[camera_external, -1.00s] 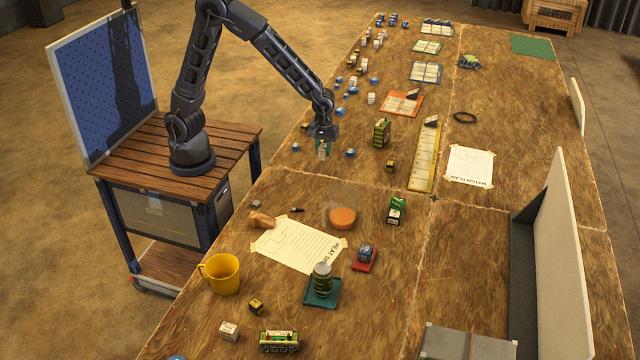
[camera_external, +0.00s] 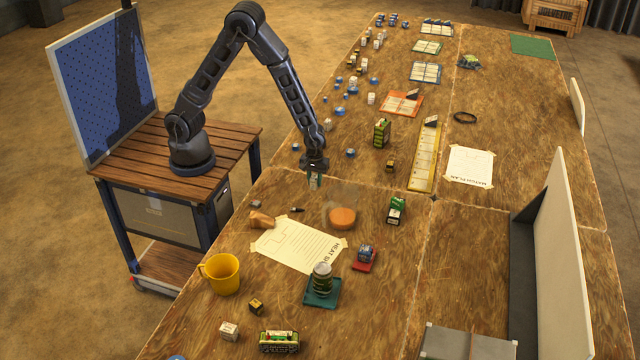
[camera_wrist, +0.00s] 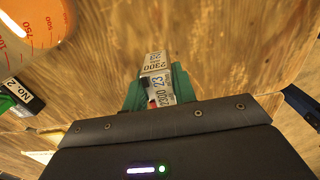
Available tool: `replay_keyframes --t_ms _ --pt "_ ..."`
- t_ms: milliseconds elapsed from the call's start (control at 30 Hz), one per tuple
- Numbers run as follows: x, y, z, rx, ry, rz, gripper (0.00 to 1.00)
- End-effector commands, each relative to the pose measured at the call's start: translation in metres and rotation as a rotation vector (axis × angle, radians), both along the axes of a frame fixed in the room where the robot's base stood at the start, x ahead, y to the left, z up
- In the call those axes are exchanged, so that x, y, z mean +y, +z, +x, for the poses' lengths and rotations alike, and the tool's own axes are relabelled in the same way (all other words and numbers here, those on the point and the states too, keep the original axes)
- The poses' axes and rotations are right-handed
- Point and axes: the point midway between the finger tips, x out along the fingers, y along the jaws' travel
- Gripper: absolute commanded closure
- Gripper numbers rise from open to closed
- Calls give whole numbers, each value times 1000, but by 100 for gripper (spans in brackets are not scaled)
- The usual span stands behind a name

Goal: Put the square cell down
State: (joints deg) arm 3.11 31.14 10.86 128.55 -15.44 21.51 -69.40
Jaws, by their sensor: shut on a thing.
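My gripper (camera_external: 315,178) hangs over the left edge side of the long bench in the external view, behind the beaker and the taped sheet. In the wrist view its green fingers (camera_wrist: 158,92) are shut on the square cell (camera_wrist: 156,65), a small white block marked 2300. The cell sticks out past the fingertips, with wood beyond it. In the external view the cell is too small to make out clearly between the fingers. I cannot tell whether it touches the bench.
A beaker of orange liquid (camera_external: 342,218) stands just front right of my gripper; it also fills the wrist view's upper left (camera_wrist: 35,22). A taped sheet (camera_external: 300,243), a brown lump (camera_external: 262,220) and a green-and-black pack (camera_external: 396,210) lie nearby. Bare wood surrounds the gripper's spot.

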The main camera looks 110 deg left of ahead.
Motion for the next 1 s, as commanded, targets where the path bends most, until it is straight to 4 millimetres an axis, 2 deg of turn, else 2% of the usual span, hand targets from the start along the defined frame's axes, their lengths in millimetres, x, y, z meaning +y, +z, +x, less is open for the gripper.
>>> replay_keyframes --t_ms 100,333,600,1000 --pt "0 -12 0 1 1 0 99" --pt "0 -23 0 0 1 0 99" --pt "0 -52 0 -1 1 0 99" --pt "0 -57 0 -1 1 0 99"
